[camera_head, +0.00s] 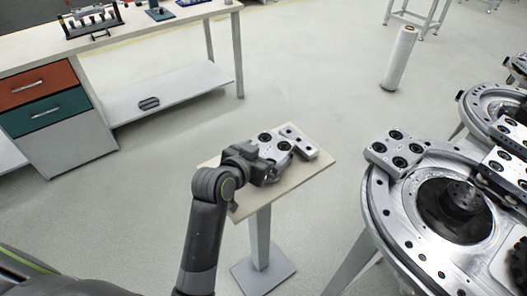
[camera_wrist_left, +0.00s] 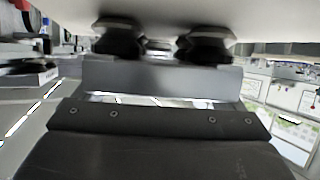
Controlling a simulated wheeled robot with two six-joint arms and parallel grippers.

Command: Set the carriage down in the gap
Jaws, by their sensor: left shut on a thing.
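A silver carriage (camera_head: 272,140) with dark round holes is on or just above the small pedestal stand (camera_head: 245,207). My left gripper (camera_head: 266,168) is shut on its near side; the fingertips are partly hidden. In the left wrist view a grey plate (camera_wrist_left: 160,77) and two dark round parts are close in front of the palm, against a pale surface. The ring track (camera_head: 385,215) stands to the right, apart from the gripper. One carriage (camera_head: 396,150) sits on its left rim and another (camera_head: 508,166) at the right. A stretch of rim lies between them. My right gripper is out of view.
A lighter block (camera_head: 300,143) lies on the stand beside the carriage. A workbench (camera_head: 150,35) with drawers is at the back left. A white cylinder (camera_head: 399,58) stands on the floor behind. Open floor separates the stand and the ring.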

